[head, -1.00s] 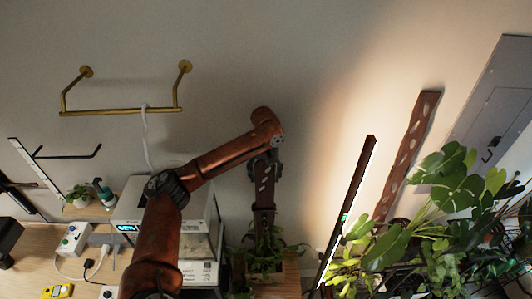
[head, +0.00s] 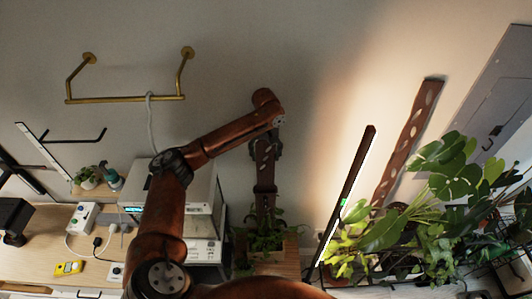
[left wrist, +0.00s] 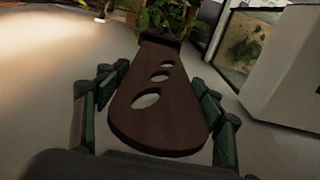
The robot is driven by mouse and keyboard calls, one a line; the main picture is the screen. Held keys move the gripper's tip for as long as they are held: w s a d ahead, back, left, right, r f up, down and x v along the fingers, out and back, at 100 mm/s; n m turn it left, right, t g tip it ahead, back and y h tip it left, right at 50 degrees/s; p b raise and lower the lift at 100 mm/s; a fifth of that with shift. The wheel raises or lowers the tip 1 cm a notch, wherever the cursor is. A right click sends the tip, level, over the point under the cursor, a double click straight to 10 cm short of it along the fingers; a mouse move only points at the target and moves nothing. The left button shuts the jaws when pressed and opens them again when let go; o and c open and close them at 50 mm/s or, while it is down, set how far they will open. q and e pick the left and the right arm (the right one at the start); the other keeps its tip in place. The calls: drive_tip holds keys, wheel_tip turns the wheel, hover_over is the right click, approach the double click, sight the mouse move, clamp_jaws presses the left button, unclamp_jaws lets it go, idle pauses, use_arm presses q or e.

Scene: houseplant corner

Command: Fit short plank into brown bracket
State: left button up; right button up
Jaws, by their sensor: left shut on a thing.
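My left gripper (head: 264,150) is shut on the short plank (head: 265,170), a dark brown board with oval holes, held upright above the plants at the middle. In the left wrist view, my left gripper's fingers (left wrist: 159,80) stand on both sides of the plank (left wrist: 165,122); its rounded end is near the camera and its far end reaches the leaves. My right gripper is not in view.
A white appliance (head: 205,190) stands close left of the plank. A lit dark bar (head: 352,185), a longer holed plank (head: 408,140) and a big leafy plant (head: 440,160) are at the right. A brass rail (head: 125,98) is on the wall.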

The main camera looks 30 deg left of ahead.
sight(265, 173)
use_arm(q)
drive_tip(key=shift+f, duration=5.7)
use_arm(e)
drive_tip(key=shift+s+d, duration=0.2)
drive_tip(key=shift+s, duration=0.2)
use_arm(q)
drive_tip(key=o, duration=1.7)
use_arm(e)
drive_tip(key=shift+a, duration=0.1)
use_arm(q)
drive_tip(key=shift+o, duration=0.2)
